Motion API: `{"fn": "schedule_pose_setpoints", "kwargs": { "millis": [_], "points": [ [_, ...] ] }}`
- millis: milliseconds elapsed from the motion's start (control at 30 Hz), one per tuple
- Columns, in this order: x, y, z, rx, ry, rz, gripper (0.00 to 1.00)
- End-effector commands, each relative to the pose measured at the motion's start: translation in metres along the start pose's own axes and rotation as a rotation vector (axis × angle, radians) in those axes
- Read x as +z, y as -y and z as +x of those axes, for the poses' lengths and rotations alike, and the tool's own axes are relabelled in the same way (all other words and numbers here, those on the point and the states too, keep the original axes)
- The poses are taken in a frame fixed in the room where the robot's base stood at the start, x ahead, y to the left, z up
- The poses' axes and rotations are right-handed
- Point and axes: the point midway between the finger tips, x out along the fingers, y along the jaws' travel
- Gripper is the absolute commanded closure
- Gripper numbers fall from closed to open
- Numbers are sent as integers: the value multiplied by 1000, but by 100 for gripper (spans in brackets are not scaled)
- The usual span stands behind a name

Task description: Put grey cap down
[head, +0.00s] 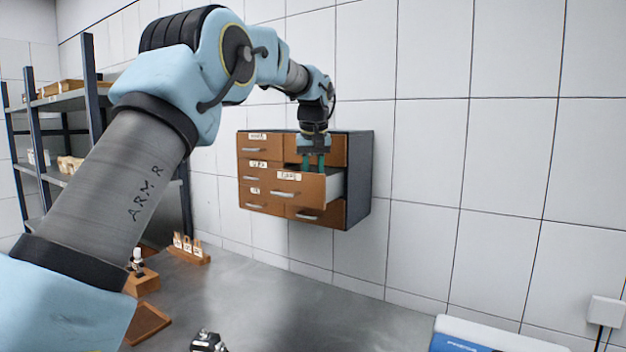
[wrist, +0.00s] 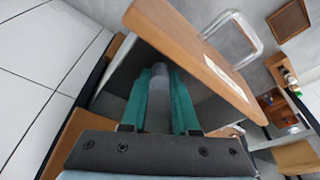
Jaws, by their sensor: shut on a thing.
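My gripper (head: 313,162) points down into the open middle-right drawer (head: 300,190) of the wall cabinet. In the wrist view its teal fingers (wrist: 160,82) are shut on the grey cap (wrist: 158,112), a smooth grey cylinder between them. The drawer's wooden front (wrist: 185,55) and metal handle (wrist: 238,38) lie just beyond the fingers in that view. The fingertips are at or inside the drawer opening; I cannot tell whether the cap touches the drawer floor. In the head view the cap is not made out.
The cabinet (head: 358,170) has several other drawers, which look shut. A shelf rack (head: 36,150) stands at the left. The grey bench (head: 275,300) below holds wooden blocks (head: 188,250), a metal fitting (head: 207,341) and a blue-white case (head: 480,338). The bench middle is mostly clear.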

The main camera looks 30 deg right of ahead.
Motion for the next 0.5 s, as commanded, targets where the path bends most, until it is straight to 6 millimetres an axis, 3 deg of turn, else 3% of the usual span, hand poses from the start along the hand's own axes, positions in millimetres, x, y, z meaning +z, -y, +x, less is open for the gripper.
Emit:
{"fn": "schedule_pose_setpoints", "kwargs": {
  "millis": [367, 400, 500],
  "points": [
    [3, 0, 9, 0, 1, 0, 100],
    [2, 0, 8, 0, 0, 0, 67],
    [2, 0, 8, 0, 0, 0, 56]
  ]
}}
